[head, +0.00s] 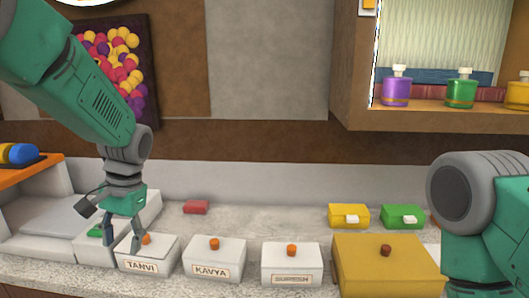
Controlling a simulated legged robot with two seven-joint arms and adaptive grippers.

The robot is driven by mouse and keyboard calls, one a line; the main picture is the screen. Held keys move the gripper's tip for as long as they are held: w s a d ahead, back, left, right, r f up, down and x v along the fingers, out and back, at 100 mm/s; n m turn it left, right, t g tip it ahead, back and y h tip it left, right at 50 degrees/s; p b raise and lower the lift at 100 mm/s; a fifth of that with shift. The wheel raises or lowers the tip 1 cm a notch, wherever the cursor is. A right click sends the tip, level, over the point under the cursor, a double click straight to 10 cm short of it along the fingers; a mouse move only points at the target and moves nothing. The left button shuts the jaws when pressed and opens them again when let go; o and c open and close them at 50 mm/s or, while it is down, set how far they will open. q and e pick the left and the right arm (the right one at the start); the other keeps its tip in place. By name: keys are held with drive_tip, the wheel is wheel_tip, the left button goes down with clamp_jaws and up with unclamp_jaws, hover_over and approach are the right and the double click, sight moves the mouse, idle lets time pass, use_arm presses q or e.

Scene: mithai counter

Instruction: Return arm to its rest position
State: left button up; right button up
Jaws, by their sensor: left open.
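My left gripper (123,243) points down over the white box labelled TANVI (148,266). Its fingers are apart, and the box's orange knob (146,239) shows just right of the right finger. I cannot tell whether the fingers touch the box. Nothing shows held between them. My left arm (85,95) reaches in from the upper left. My right arm (475,215) shows at the right edge, with its gripper out of the picture.
White boxes labelled KAVYA (214,259) and SURESH (291,264) stand to the right, then a large yellow box (385,272). Behind are a small red block (196,207), a yellow box (348,214) and a green box (403,215). A shelf (430,119) with bottles overhangs at upper right.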

use_arm(q)
drive_tip(key=s+a+f+b, duration=0.1)
drive_tip(key=s+f, duration=0.3)
drive_tip(key=f, duration=0.5)
drive_tip(key=s+f+h+b, duration=0.1)
drive_tip(key=s+f+b, duration=0.15)
drive_tip(key=f, duration=0.75)
drive_tip(key=s+a+f+b, duration=0.1)
drive_tip(key=s+f, duration=0.4)
drive_tip(key=f, duration=0.4)
drive_tip(key=s+d+f+b, duration=0.1)
drive_tip(key=s+f, duration=0.4)
drive_tip(key=s, duration=0.4)
drive_tip(key=s+f+t+h+b, duration=0.1)
drive_tip(key=s+f+b, duration=0.1)
drive_tip(key=s+f, duration=0.4)
drive_tip(key=s, duration=0.4)
drive_tip(key=shift+d+n+t+b, duration=0.3)
drive_tip(key=shift+d+n, duration=0.05)
drive_tip(key=shift+n, duration=0.05)
use_arm(e)
wheel_tip(320, 180, down, 8)
drive_tip(key=shift+w+a+f, duration=0.25)
drive_tip(key=shift+w+a, duration=0.1)
use_arm(q)
drive_tip(key=shift+a+f, duration=0.1)
drive_tip(key=shift+a, duration=0.25)
use_arm(e)
drive_tip(key=shift+a+r, duration=0.1)
drive_tip(key=shift+a, duration=0.25)
